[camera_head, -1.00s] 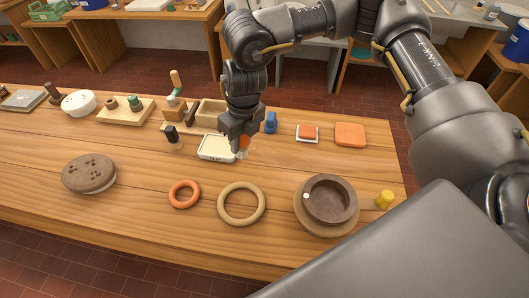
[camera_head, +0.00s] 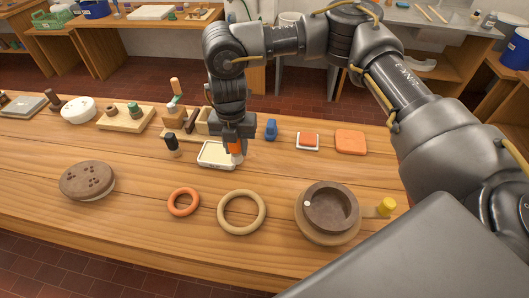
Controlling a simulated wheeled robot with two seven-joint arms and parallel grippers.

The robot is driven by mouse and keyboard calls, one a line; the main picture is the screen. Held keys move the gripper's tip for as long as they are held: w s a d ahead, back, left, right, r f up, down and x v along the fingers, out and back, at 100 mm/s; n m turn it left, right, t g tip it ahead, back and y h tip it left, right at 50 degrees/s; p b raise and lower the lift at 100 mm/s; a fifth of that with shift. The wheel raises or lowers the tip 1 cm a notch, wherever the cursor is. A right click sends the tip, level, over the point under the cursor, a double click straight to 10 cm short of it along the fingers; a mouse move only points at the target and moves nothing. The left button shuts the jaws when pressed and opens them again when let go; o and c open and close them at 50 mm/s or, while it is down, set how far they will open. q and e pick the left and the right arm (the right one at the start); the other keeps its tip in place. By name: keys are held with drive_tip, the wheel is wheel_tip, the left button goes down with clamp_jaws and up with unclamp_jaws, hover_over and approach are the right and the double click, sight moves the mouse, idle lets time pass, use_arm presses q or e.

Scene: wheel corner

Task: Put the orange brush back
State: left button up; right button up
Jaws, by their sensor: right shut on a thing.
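The orange brush (camera_head: 236,147) is upright in my right gripper (camera_head: 234,138), which is shut on it. Its pale lower end is at the right end of a shallow white tray (camera_head: 212,161) on the wooden table. I cannot tell whether the brush touches the tray or hangs just above it. The gripper hides the top of the brush. My left gripper is not in view.
A dark bottle (camera_head: 172,145) stands left of the tray, and a wooden holder (camera_head: 187,132) is behind it. A blue object (camera_head: 270,130) stands to the right. An orange ring (camera_head: 184,202), a tan ring (camera_head: 241,212) and a brown wheel (camera_head: 328,207) lie nearer.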

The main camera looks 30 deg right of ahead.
drive_tip(key=w+d+f, duration=0.1)
drive_tip(key=d+f, duration=0.1)
drive_tip(key=d, duration=0.1)
drive_tip(key=w+d+f+p, duration=0.1)
drive_tip(key=w+d+f, duration=0.1)
drive_tip(key=d+f, duration=0.1)
drive_tip(key=w+d+f, duration=0.2)
drive_tip(key=d, duration=0.2)
drive_tip(key=shift+f, duration=0.4)
drive_tip(key=shift+d+f, duration=0.3)
drive_tip(key=shift+w+d+f, duration=0.1)
drive_tip(key=shift+d+f, duration=0.1)
drive_tip(key=shift+f, duration=0.35)
drive_tip(key=shift+w+d+f, duration=0.1)
drive_tip(key=shift+d+f, duration=0.05)
drive_tip(key=shift+f, duration=0.35)
drive_tip(key=shift+d+f+p, duration=0.1)
drive_tip(key=shift+f+p, duration=0.55)
drive_tip(key=shift+p, duration=0.05)
drive_tip(key=shift+f, duration=0.1)
drive_tip(key=shift+f, duration=0.1)
